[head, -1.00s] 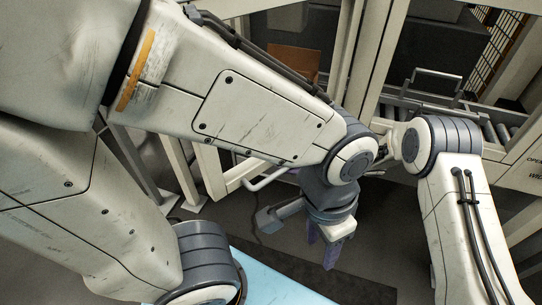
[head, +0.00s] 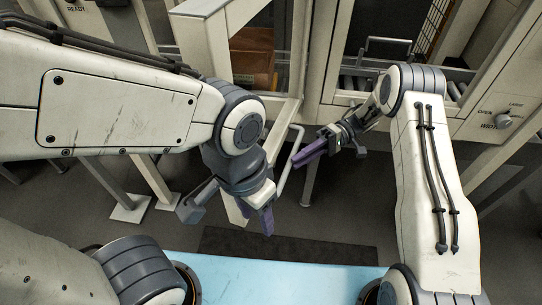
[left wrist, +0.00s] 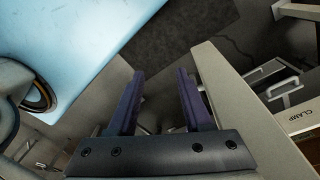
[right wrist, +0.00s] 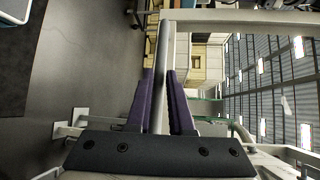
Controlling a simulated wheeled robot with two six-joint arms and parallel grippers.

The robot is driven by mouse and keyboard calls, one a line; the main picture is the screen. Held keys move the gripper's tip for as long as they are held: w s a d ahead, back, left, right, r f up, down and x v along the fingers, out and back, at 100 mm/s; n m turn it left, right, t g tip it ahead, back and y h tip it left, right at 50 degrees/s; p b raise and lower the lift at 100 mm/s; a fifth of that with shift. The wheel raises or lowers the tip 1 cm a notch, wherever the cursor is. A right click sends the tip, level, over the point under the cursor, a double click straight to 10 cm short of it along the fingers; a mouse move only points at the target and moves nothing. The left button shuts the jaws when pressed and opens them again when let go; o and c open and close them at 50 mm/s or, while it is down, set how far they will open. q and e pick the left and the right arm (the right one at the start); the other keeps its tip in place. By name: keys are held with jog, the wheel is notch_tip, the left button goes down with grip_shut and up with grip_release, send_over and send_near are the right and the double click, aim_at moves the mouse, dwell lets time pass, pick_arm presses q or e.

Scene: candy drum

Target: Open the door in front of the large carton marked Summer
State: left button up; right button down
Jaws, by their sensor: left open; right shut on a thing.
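A pale-framed glazed door (head: 276,124) stands left of the middle in the head view, with a brown carton (head: 252,52) behind its pane. No Summer marking is readable on the carton. A white bar handle (head: 291,163) projects from the door's lower right. My right gripper (head: 297,160) is at this handle; in the right wrist view its purple fingers close on both sides of the bar (right wrist: 162,85). My left gripper (head: 262,222) hangs left of the handle, fingers pointing down. In the left wrist view (left wrist: 160,80) its fingers are apart with nothing between them.
A pale upright post (head: 336,50) stands right of the door. Beyond it are a roller conveyor and another handle (head: 388,41). A panel with a knob (head: 503,121) is at right. A light blue surface (head: 275,275) lies in front, with a dark floor mat (head: 290,246) beyond it.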

jog(key=c, duration=1.2)
grip_release()
jog(key=shift+d+f, duration=0.35)
jog(key=shift+f, duration=0.1)
jog(key=o, duration=0.4)
jog(key=shift+d, duration=0.3)
pick_arm(q)
notch_tip(320, 180, down, 3)
jog(key=b, duration=0.2)
jog(key=shift+w+a+r+b, duration=0.1)
jog(key=shift+r+b, duration=0.05)
jog(key=shift+b, duration=0.2)
pick_arm(e)
jog(key=v, duration=0.7)
jog(key=shift+w+r, duration=0.1)
